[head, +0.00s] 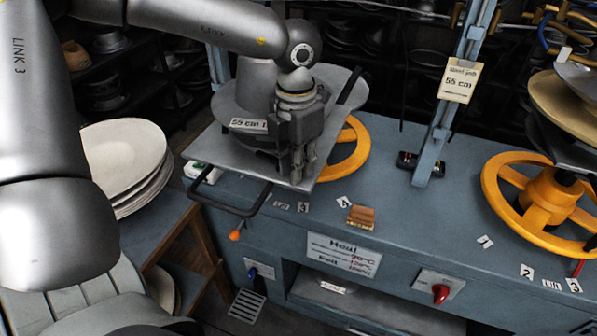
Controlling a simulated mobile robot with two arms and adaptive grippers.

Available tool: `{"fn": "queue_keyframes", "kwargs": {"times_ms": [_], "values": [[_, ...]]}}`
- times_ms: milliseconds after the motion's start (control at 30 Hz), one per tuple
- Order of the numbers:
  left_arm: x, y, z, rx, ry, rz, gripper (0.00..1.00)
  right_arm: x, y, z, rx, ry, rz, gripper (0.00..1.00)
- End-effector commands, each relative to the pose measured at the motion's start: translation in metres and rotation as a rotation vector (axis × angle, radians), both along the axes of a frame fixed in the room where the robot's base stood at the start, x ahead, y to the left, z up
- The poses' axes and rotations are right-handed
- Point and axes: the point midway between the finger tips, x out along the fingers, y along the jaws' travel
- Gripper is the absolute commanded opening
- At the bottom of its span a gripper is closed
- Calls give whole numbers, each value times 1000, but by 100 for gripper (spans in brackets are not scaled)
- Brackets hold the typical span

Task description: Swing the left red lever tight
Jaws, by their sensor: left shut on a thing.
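My left gripper (299,174) points down, its fingers close together in front of the grey plate (227,167) of the left press. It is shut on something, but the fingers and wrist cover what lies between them. I cannot make out a red lever there. A grey dome labelled 58 cm (249,125) stands on the plate, partly behind the gripper. A yellow handwheel (352,149) shows partly behind the plate. A thin red lever (578,267) shows at the far right, below the other press's wheel. My right gripper is not in view.
The plate has a dark bar handle (232,209). An orange ball (235,236) hangs near it. A blue-grey upright (444,125) and a large yellow wheel (522,205) stand to the right. A wooden block (361,215) lies on the blue bench (410,222). White plates (120,158) are stacked at left.

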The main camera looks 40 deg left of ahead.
Motion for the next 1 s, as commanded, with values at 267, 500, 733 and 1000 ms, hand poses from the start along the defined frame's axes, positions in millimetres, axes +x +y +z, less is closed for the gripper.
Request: {"fn": "queue_keyframes", "kwargs": {"times_ms": [267,500,733,1000], "values": [[-10,2,-5,1,-3,-259,0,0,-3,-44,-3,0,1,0],[-18,6,-3,0,-2,-483,0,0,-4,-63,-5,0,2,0],[-24,10,-2,1,0,-665,0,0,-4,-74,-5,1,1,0],[-28,15,0,2,1,-806,0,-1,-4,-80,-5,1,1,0]]}}
